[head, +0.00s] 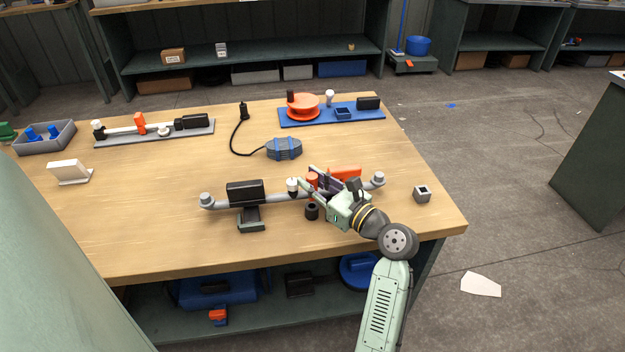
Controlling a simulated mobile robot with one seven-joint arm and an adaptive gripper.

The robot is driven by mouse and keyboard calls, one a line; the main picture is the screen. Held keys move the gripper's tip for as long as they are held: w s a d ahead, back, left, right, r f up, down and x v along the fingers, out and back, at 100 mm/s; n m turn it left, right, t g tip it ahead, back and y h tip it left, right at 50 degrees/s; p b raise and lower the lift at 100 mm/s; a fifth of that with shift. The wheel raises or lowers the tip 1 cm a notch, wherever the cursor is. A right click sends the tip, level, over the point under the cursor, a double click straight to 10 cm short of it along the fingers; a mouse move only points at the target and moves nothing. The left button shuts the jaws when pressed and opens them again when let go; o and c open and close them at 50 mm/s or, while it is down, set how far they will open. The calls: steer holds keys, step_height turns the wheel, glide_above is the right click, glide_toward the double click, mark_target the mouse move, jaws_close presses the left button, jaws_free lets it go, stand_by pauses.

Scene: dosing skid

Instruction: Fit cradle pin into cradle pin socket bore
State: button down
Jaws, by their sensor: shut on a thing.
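My gripper (314,183) is low over the front right of the wooden bench, at the grey pipe assembly (276,197). It is shut on a small part, mostly hidden by the fingers. I take this part to be the cradle pin, but its shape cannot be made out. A bit of orange (311,177) shows at the fingertips. A short dark cylinder with an open top (312,211) stands just in front of the gripper. A small grey block with a dark square opening (422,194) stands apart to the right. I cannot tell which opening is the cradle pin socket bore.
The pipe assembly carries a black box (245,193), a white-topped fitting (292,186) and an orange block (345,174) close to my gripper. A blue-grey cabled device (284,148) lies behind. A blue board (359,119) is at the back. The bench's front left is clear.

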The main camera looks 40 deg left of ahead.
mark_target(313, 200)
steer(key=shift+f+b, duration=1)
steer(key=shift+f, duration=1.6)
steer(key=shift+r, duration=0.15)
steer(key=shift+r+p, duration=1.3)
steer(key=shift+p, duration=0.4)
steer(key=shift+r, duration=2.5)
steer(key=shift+f+b, duration=1.05)
steer(key=shift+f, duration=1.9)
